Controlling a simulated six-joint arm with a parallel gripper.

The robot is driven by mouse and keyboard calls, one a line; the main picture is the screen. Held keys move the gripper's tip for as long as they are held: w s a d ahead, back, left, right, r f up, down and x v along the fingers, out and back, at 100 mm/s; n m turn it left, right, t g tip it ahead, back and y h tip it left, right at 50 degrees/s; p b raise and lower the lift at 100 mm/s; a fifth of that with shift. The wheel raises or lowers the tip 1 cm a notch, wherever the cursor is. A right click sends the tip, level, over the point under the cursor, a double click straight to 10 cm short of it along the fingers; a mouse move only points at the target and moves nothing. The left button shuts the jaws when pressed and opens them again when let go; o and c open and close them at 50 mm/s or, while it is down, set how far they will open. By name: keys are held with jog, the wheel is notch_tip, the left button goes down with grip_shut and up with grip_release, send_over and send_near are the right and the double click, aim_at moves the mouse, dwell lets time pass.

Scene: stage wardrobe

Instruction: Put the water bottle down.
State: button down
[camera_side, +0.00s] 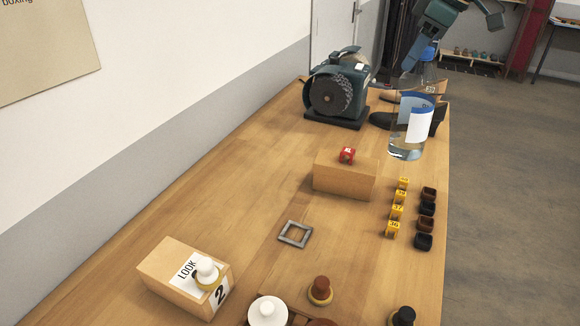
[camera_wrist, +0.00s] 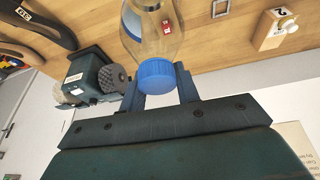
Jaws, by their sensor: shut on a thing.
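The water bottle (camera_side: 406,134) is clear, with a blue-and-white label and a blue cap. My gripper (camera_side: 420,62) is shut on it near the top, and the bottle hangs slightly tilted below. In the side view it appears near the table's right edge, in front of a dark shoe. Its base appears to be above the table; the exact gap is hard to tell. In the wrist view the blue cap (camera_wrist: 158,74) lies between my two fingers, and the body extends away past the top edge.
A bench grinder (camera_side: 338,92) stands at the back of the wooden table (camera_side: 230,190). A wooden block (camera_side: 345,181) with a red cube, yellow number tags (camera_side: 397,212) and dark little trays (camera_side: 425,225) are nearer. A square metal frame (camera_side: 283,238) lies mid-table. The left middle is bare.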

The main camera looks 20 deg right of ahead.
jog(key=s+a+n+g+y, duration=0.2)
jog(key=s+a+n+g, duration=0.3)
jog(key=s+a+n, duration=1.4)
jog(key=s+a+f+m, duration=0.3)
jog(key=s+f+m, duration=0.2)
jog(key=shift+s+a+f, duration=0.2)
jog(key=shift+s+f, duration=0.15)
jog(key=shift+f, duration=0.15)
jog(key=shift+f, duration=2)
jog(key=shift+f, duration=2)
